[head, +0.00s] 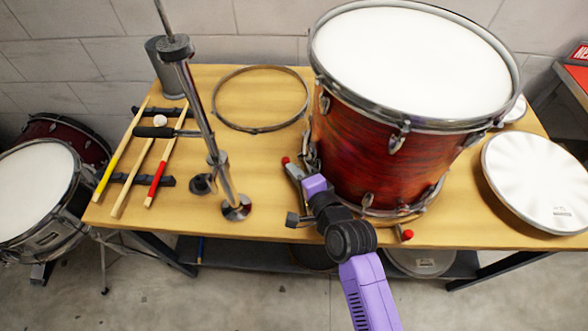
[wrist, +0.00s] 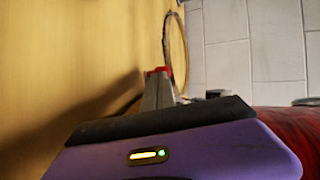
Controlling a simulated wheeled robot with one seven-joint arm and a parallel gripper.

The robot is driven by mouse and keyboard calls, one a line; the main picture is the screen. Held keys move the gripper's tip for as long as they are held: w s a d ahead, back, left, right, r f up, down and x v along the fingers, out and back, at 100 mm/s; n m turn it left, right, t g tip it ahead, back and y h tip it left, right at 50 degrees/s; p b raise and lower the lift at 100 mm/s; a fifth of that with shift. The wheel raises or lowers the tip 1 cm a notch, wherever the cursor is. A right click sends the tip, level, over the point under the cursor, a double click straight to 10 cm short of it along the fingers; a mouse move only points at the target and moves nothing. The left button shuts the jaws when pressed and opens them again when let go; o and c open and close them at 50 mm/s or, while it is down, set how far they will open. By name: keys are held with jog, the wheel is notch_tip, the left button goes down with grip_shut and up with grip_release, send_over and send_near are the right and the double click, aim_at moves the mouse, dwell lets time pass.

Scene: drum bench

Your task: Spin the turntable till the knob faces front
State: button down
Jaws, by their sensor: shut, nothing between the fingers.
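The red drum (head: 375,150) with a white head stands on a low round wooden turntable (head: 385,219), mostly hidden under it. A red knob (head: 407,235) sticks out at the turntable's front edge, a little right of the drum's middle. My gripper (head: 287,163) is shut and empty, low over the bench just left of the drum. It lies close to the drum's side; whether it touches cannot be told. The wrist view shows its grey fingers with red tips (wrist: 158,74), and the drum's red shell (wrist: 285,122) at the right. The knob is not in the wrist view.
A metal stand (head: 205,125) rises left of my gripper. A thin hoop (head: 262,98) lies behind it on the bench (head: 268,205). Several drumsticks (head: 140,165) lie at the left.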

jog(key=shift+w, duration=0.1)
jog(key=shift+w+a, duration=0.3)
jog(key=shift+w, duration=0.5)
jog(key=shift+w+a, duration=0.3)
jog(key=shift+w, duration=0.45)
jog(key=shift+s, duration=0.1)
